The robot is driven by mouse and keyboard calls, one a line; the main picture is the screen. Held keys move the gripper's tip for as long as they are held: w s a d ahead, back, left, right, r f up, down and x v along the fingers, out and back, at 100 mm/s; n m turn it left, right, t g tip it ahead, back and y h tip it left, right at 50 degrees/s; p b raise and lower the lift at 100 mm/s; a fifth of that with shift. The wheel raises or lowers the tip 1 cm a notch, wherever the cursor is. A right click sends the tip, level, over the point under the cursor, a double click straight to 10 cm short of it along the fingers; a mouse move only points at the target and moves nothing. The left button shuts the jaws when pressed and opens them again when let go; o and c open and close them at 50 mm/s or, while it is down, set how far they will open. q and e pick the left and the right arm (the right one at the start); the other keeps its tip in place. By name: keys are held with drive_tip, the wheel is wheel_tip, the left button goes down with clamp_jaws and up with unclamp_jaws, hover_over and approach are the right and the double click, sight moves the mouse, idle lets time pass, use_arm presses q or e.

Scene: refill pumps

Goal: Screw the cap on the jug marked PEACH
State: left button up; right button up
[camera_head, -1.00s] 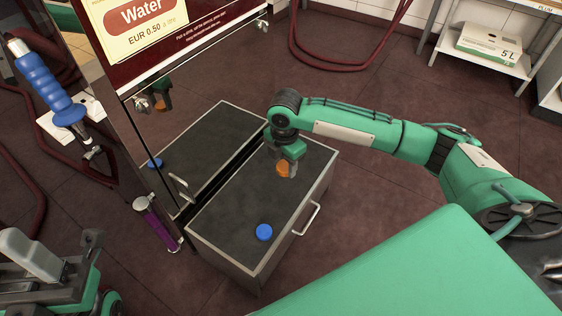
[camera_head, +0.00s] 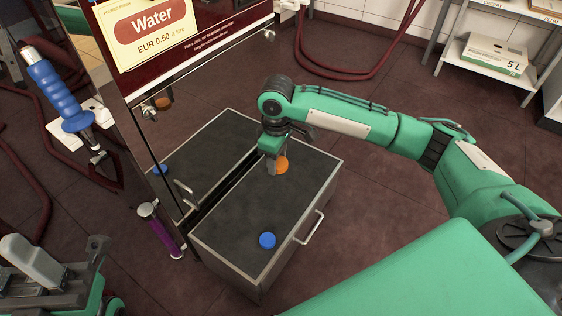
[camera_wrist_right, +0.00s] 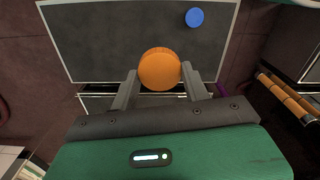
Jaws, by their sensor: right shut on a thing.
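An orange round cap (camera_head: 282,165) is held by my right gripper (camera_head: 274,168) above the dark-topped drawer unit. In the right wrist view the orange cap (camera_wrist_right: 160,69) sits between the two grey fingertips, which touch its sides. A blue cap (camera_head: 267,240) lies on the near part of the drawer unit's top; the right wrist view also shows the blue cap (camera_wrist_right: 194,17). My left gripper (camera_head: 33,261) shows partly at the lower left; its jaw opening is unclear. No jug marked PEACH can be made out.
The metal drawer unit (camera_head: 228,217) has a front handle and stands against a shiny water dispenser (camera_head: 150,18) that mirrors it. A purple-handled nozzle (camera_head: 162,228) and a blue-handled nozzle (camera_head: 58,92) hang nearby. A shelf with a box (camera_head: 494,56) stands at upper right. Floor between is clear.

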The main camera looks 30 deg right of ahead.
drive_tip(key=r+m, duration=0.1)
drive_tip(key=m, duration=0.1)
drive_tip(key=a+r+m, duration=0.1)
drive_tip(key=m, duration=0.1)
drive_tip(key=shift+w+r, duration=0.1)
drive_tip(key=shift+w, duration=0.05)
drive_tip(key=r+m, duration=0.1)
drive_tip(key=m, duration=0.3)
drive_tip(key=shift+a+r, duration=0.35)
drive_tip(key=shift+r, duration=0.05)
